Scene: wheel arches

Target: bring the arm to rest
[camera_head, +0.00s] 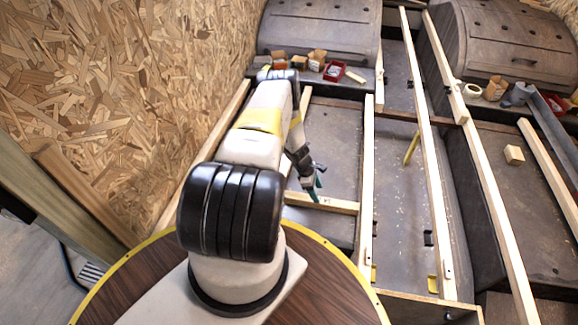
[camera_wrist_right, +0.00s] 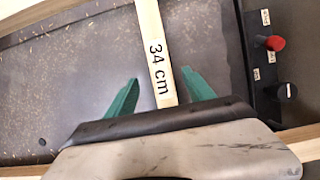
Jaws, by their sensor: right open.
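My right arm rises from the bottom middle of the head view and bends down over the wooden frame. My right gripper (camera_head: 317,183) has green fingers and is just above a short pale wooden crosspiece (camera_head: 330,204). Nothing is gripped; I cannot tell how far the slat is below the fingertips. My left gripper is not in view.
A chipboard wall (camera_head: 130,90) stands close on the left. Long wooden battens (camera_head: 431,150) run front to back. Grey wheel arches (camera_head: 325,25) stand at the back, with small boxes and a red tray (camera_head: 334,71) before one. The right wrist view shows a red knob (camera_wrist_right: 275,43).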

